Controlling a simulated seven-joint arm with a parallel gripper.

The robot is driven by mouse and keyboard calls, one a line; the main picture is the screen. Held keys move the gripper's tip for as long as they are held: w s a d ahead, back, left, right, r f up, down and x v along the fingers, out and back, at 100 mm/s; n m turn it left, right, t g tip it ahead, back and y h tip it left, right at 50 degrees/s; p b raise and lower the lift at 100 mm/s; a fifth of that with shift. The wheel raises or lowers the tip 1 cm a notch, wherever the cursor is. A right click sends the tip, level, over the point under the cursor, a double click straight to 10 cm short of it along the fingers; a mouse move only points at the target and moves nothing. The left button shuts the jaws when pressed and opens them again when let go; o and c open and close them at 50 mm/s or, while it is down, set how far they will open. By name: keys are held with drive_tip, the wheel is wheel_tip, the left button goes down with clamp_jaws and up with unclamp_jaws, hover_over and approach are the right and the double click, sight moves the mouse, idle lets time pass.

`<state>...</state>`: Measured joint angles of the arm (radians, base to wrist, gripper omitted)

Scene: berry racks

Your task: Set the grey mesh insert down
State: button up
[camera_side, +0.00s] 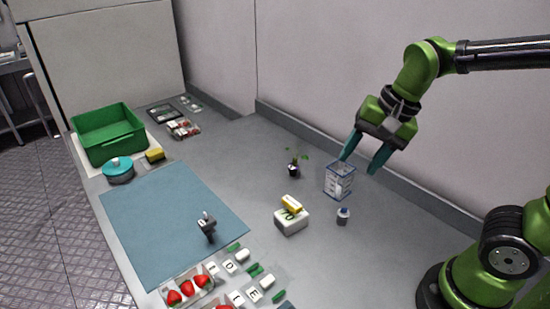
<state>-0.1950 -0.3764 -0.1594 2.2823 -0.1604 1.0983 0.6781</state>
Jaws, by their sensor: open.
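My gripper (359,163) is open at the right of the table, its two teal fingers pointing down and spread apart. Just below and left of it stands a small upright box with pale, grey-white walls and blue edges (339,181), which looks like the grey mesh insert, though it is too small to be sure. The box appears to rest on the table. The left finger overlaps its top edge in this view; I cannot tell whether they touch. Nothing shows between the fingers.
A blue mat (160,225), green crate (108,133) and berry racks (188,290) lie left. The wall runs close behind.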

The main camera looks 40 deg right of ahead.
drive_tip(key=s+r+n+t, duration=0.1)
drive_tip(key=n, duration=0.1)
drive_tip(key=s+n+t, duration=0.1)
drive_tip(key=n, duration=0.2)
drive_tip(key=s+r+n+t, duration=0.1)
drive_tip(key=n, duration=0.1)
drive_tip(key=shift+s+r+t, duration=0.3)
drive_tip(key=shift+t, duration=0.1)
idle(0.7)
